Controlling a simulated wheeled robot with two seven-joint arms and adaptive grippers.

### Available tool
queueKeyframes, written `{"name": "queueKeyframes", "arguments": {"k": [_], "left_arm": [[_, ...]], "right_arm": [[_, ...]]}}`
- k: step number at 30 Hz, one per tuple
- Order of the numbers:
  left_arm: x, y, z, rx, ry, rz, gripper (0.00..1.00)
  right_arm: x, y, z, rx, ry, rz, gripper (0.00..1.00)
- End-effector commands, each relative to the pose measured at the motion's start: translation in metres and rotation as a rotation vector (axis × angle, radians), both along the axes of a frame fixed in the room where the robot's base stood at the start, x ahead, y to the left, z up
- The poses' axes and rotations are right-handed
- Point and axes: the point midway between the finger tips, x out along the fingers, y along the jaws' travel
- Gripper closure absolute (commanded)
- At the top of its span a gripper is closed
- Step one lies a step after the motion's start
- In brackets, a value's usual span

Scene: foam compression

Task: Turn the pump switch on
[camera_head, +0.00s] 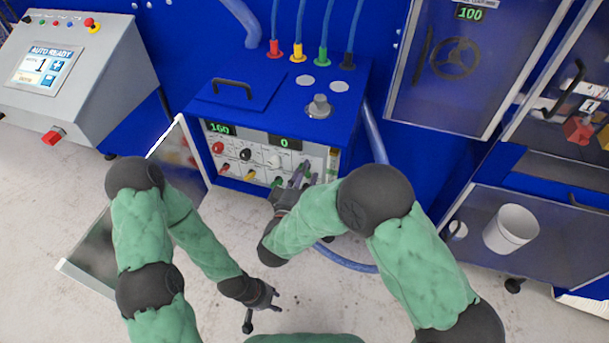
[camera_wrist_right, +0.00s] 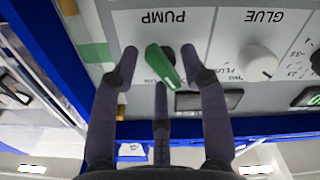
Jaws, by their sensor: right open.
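The pump switch (camera_wrist_right: 162,65) is a green lever on a dark round base, beside the upside-down PUMP label in the right wrist view. It sits tilted on the grey panel (camera_wrist_right: 105,12). My right gripper (camera_wrist_right: 158,68) is open, with one finger to each side of the lever and a third finger close to its near end. I cannot tell whether any finger touches it. In the head view my right gripper (camera_head: 301,174) is at the right part of the panel and appears to cover the switch. My left gripper (camera_head: 262,306) hangs low over the floor, its fingers apart and empty.
The panel is on a blue cabinet (camera_head: 290,110) with displays reading 160 and 0. A white GLUE knob (camera_wrist_right: 258,62) sits beside the switch. An open door (camera_head: 178,160) stands left of the panel. A grey console (camera_head: 75,75) is at left, a white bucket (camera_head: 511,229) at right.

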Motion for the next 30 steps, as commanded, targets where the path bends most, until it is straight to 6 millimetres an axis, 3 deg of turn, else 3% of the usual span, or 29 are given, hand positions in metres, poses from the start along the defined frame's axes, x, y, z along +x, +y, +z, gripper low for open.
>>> {"name": "queueKeyframes", "arguments": {"k": [5, 10, 11, 23, 30], "left_arm": [[0.000, 0.000, 0.000, 0.000, 0.000, 0.000, 0.60], [0.000, 0.000, 0.000, 0.000, 0.000, 0.000, 0.60], [0.000, 0.000, 0.000, 0.000, 0.000, 0.000, 0.60], [0.000, 0.000, -0.002, 0.000, 0.000, 0.000, 0.60], [0.000, 0.000, -0.011, 0.000, 0.000, 0.000, 0.60]], "right_arm": [[0.000, 0.000, 0.000, 0.000, 0.000, 0.000, 0.55], [0.000, 0.000, 0.000, 0.000, 0.000, 0.000, 0.97], [0.000, 0.000, 0.000, 0.000, 0.000, 0.001, 1.00], [0.000, 0.000, -0.001, 0.037, -0.010, 0.000, 1.00], [-0.001, 0.000, -0.003, 0.169, -0.053, 0.000, 1.00]]}}
